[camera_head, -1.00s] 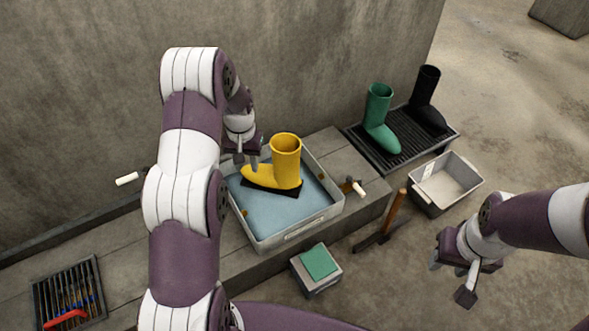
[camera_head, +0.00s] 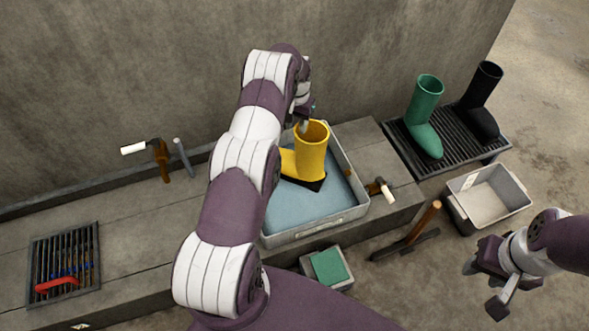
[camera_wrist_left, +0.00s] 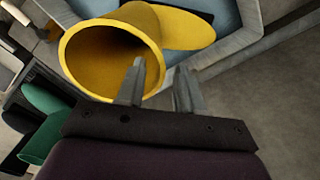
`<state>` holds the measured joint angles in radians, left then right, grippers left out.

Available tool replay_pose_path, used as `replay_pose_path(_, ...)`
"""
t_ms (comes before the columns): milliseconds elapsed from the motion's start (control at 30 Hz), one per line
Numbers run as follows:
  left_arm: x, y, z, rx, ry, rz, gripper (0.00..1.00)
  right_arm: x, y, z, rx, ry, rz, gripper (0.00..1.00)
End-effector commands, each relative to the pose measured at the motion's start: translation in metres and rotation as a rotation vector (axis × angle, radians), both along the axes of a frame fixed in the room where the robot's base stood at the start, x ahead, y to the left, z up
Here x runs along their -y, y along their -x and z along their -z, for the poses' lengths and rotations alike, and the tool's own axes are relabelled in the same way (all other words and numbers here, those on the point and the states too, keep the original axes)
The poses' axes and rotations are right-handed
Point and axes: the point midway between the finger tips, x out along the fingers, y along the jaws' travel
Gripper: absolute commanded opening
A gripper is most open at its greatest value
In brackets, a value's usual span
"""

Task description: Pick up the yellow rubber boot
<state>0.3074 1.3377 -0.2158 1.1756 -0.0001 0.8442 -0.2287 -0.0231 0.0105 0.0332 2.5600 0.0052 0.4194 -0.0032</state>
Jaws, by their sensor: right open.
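The yellow rubber boot (camera_head: 311,158) stands upright in the blue-floored grey tray (camera_head: 318,229), its toe pointing left and partly hidden by my left arm. My left gripper (camera_head: 304,124) is above the boot's rim at its back left. In the left wrist view the boot (camera_wrist_left: 190,28) shows its round opening. There the left gripper's two fingers (camera_wrist_left: 160,68) are apart, one over the opening and one outside the rim, with the boot's wall between them. Contact cannot be told. My right gripper (camera_head: 482,288) is open and empty at the lower right, away from the boot.
A green boot (camera_head: 424,115) and a black boot (camera_head: 481,98) stand on a dark ribbed rack at the right. A grey bin (camera_head: 490,197), a hammer (camera_head: 420,228) and a box with a green pad (camera_head: 330,266) lie nearer. A concrete wall (camera_head: 150,70) rises behind.

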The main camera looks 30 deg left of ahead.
Motion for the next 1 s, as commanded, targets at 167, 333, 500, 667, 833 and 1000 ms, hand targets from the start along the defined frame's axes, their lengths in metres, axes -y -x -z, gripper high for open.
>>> replay_pose_path(167, -0.0004, -0.0002, 0.0199, 0.002, -0.002, -0.002, 0.36, 0.0, 0.0001, 0.0085, 0.0, 0.0, 0.0, 0.43)
replay_pose_path(333, -0.0004, -0.0001, 0.0192, 0.002, -0.002, -0.002, 0.36, 0.0, 0.0, 0.0073, 0.0, 0.0, 0.0, 0.43)
replay_pose_path(500, -0.0004, 0.0, 0.0193, 0.002, -0.002, -0.002, 0.0, 0.0, 0.0, 0.0074, 0.0, 0.0, 0.0, 0.43)
replay_pose_path(667, -0.0004, 0.0001, 0.0192, 0.002, -0.002, -0.002, 0.0, 0.0, 0.0, 0.0074, 0.0, 0.0, 0.0, 0.43)
replay_pose_path(833, -0.0005, 0.0002, 0.0192, 0.001, -0.002, -0.002, 0.0, 0.0, 0.0, 0.0074, 0.0, 0.0, 0.0, 0.43)
replay_pose_path(1000, -0.0006, 0.0003, 0.0193, 0.001, -0.002, -0.002, 0.0, 0.0, 0.0, 0.0074, 0.0, 0.0, 0.0, 0.43)
